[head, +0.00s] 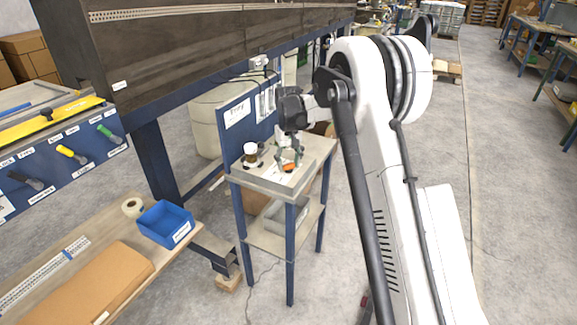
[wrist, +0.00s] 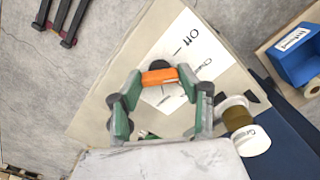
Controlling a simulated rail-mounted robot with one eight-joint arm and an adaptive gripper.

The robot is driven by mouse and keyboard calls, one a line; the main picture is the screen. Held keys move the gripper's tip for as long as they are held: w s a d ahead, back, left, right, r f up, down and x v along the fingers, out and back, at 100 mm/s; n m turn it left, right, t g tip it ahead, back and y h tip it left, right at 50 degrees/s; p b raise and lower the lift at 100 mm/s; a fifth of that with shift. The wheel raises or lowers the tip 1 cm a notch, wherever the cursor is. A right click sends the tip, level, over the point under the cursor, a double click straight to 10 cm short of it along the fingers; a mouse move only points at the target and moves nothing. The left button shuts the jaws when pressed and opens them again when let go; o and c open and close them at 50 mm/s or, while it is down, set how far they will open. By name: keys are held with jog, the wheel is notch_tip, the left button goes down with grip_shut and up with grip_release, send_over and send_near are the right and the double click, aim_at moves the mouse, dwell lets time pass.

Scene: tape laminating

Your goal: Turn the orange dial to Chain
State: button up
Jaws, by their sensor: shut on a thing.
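The orange dial (head: 289,167) sits on top of the small blue-legged stand (head: 262,184). In the wrist view the dial (wrist: 159,77) lies between the green fingers of my gripper (wrist: 161,78), which are shut on its two ends. The dial's long side runs nearly crosswise in that view. A white label sheet (wrist: 188,50) beside it reads "Off" and, below, a word that looks like "Chain"; more marks are partly hidden by the fingers. In the head view my gripper (head: 289,158) points down at the stand top.
A blue upright panel (head: 237,125) backs the stand. A blue bin (head: 166,222) is on the bench at left.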

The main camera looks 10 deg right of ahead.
aim_at(289, 164)
jog(key=shift+m, duration=0.5)
jog(key=o, duration=1.2)
jog(key=shift+c, duration=0.2)
jog(key=shift+r, duration=0.15)
notch_tip(289, 164, up, 12)
